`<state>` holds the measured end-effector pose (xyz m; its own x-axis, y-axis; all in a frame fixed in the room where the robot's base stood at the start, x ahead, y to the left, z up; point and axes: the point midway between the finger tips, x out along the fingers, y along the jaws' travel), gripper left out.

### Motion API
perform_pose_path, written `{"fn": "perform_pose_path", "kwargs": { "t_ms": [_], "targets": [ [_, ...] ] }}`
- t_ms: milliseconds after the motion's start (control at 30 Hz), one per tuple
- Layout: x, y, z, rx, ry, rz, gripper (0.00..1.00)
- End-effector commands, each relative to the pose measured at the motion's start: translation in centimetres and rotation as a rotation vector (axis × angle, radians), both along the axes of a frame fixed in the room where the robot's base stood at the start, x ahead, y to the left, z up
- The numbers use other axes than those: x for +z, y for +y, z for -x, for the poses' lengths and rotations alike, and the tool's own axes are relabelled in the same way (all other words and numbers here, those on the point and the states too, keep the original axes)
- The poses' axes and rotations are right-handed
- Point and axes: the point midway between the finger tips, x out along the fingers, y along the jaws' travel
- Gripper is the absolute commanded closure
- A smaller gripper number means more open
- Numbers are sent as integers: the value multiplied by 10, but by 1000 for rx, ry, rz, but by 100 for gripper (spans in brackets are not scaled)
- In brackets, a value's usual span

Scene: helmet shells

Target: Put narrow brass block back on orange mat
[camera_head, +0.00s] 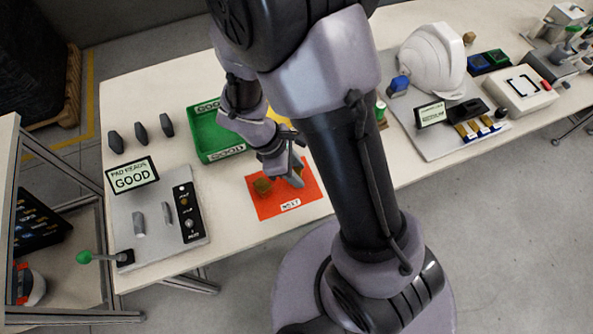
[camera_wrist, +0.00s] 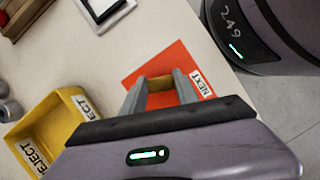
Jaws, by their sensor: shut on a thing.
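My gripper (camera_wrist: 160,88) is shut on a brass block (camera_wrist: 160,84), held crosswise between its two grey fingertips over the orange mat (camera_wrist: 185,62). I cannot tell whether the held block touches the mat.
A green GOOD tray (camera_head: 215,150) stands behind the mat to the left. A yellow REJECT tray (camera_wrist: 40,125) is partly hidden by my arm in the head view. A grey gauge plate (camera_head: 160,232) lies left. A white helmet shell (camera_head: 432,58) stands on a plate at right.

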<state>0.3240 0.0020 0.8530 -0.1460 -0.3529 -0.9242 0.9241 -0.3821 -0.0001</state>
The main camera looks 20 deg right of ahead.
Motion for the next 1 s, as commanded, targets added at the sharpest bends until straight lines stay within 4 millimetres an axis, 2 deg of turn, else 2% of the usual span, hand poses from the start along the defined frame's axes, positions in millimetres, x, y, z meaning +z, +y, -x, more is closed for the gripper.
{"fn": "perform_pose_path", "kwargs": {
  "t_ms": [133,167,233,267,567,667,900,1000],
  "targets": [
    [-4,0,0,0,0,0,100],
    [-3,0,0,0,0,0,58],
    [-3,0,0,-1,0,0,44],
    [-3,0,0,-1,0,0,42],
    [0,0,0,-1,0,0,42],
    [18,5,-2,0,-2,0,42],
    [84,29,-12,1,-3,-1,42],
    [101,37,-15,-1,-2,-1,42]
  ]
}}
